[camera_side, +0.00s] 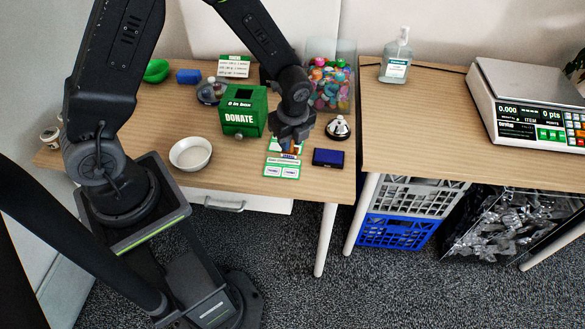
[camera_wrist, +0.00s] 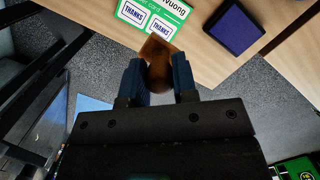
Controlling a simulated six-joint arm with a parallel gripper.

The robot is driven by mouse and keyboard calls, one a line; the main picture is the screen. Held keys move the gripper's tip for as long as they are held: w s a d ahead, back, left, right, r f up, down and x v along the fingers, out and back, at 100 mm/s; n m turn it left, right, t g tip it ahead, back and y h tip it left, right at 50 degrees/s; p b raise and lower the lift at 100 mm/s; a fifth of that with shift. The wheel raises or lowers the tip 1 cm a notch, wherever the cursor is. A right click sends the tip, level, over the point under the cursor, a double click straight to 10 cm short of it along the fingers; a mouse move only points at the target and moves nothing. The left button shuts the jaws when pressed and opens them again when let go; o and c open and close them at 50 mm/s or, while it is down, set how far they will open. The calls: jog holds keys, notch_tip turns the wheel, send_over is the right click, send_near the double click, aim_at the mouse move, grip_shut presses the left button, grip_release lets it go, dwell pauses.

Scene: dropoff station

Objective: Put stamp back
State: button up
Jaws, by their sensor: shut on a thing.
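My gripper (camera_side: 288,146) is shut on a brown wooden stamp. The stamp (camera_wrist: 158,62) sits between the two blue-grey fingers (camera_wrist: 159,78) in the wrist view, its squarish base beyond the tips. In the side view my gripper mostly hides the stamp. A green-and-white card (camera_side: 283,169) lies just below and in front of my gripper. It bears two "THANKS" prints and also shows in the wrist view (camera_wrist: 150,17). The blue ink pad (camera_side: 328,157) lies right of the card and shows at the upper right of the wrist view (camera_wrist: 235,29). I cannot tell the stamp's exact height.
A green donate box (camera_side: 244,112) stands behind and left of my gripper. A service bell (camera_side: 338,128) and a clear bin of colourful items (camera_side: 331,76) stand behind the ink pad. A white bowl (camera_side: 190,154) is at left. The table's front edge is close to the card.

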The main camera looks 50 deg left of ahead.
notch_tip(320, 180, up, 4)
jog(key=w+a+m, duration=0.1)
jog(key=a+m, duration=0.2)
jog(key=shift+m+t, duration=0.3)
jog(key=shift+m, duration=0.1)
jog(key=w+d+f, duration=0.1)
jog(key=d+f, duration=0.1)
jog(key=d, duration=0.1)
jog(key=w+d+f, duration=0.1)
jog(key=d+f, duration=0.1)
jog(key=d, duration=0.2)
jog(key=w+d+f, duration=0.1)
jog(key=d+f, duration=0.2)
jog(key=d, duration=0.1)
jog(key=shift+w+d+f, duration=0.1)
jog(key=shift+w+d, duration=0.1)
jog(key=shift+w, duration=0.1)
jog(key=shift+f, duration=1.95)
jog(key=shift+f, duration=0.1)
jog(key=o, duration=0.8)
jog(key=r, duration=0.4)
jog(key=d+r, duration=0.1)
jog(key=r, duration=0.3)
jog(key=s+r, duration=0.1)
jog(key=r, duration=0.3)
jog(key=shift+d+r, duration=0.15)
jog(key=shift+d, duration=0.1)
